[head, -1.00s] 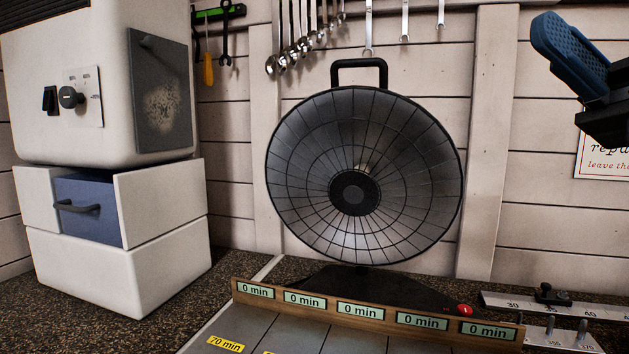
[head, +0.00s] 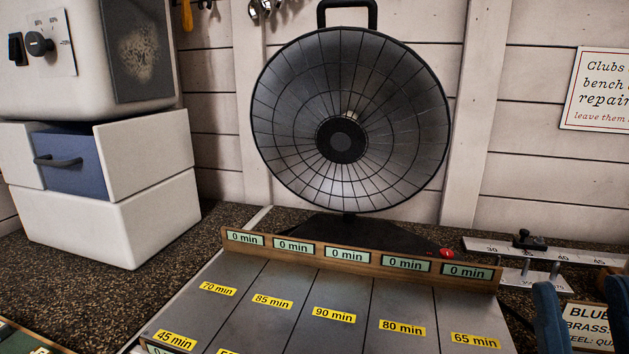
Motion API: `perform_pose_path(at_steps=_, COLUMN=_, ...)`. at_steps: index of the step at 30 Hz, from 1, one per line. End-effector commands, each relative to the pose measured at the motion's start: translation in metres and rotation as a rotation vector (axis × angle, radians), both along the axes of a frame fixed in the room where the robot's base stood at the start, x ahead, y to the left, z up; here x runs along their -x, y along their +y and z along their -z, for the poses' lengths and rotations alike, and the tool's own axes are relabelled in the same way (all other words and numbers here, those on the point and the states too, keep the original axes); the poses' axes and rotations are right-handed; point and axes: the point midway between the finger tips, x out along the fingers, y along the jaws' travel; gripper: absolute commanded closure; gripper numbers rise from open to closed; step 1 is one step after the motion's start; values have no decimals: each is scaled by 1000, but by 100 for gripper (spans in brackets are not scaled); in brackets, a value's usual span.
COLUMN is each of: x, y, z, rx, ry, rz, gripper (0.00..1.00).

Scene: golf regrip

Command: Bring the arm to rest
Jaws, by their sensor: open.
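My gripper (head: 581,303) shows at the bottom right corner of the head view. Its two blue fingers stand apart with nothing seen between them, so it is open and empty. The right finger is partly cut off by the picture edge. The rest of my arm is out of view.
A round black heater or fan (head: 350,119) stands at the back of the speckled bench (head: 209,233). A grey panel (head: 279,331) with yellow minute labels lies in front. A white cabinet (head: 115,218) with a blue drawer (head: 71,165) stands left. A ruler strip (head: 485,247) and a lettered card (head: 590,328) are near my gripper.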

Motion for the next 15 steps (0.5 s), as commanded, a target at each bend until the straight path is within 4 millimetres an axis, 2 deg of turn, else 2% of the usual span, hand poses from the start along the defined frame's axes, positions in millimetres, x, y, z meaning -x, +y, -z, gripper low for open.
perform_pose_path(at_steps=1, x=8, y=1, z=18, rx=-38, ry=71, rz=-13, gripper=58)
perform_pose_path(at_steps=8, x=48, y=3, z=88, rx=-198, ry=376, rz=-59, gripper=58)
perform_pose_path(at_steps=15, x=107, y=5, z=153, rx=-331, ry=708, rz=-92, gripper=58)
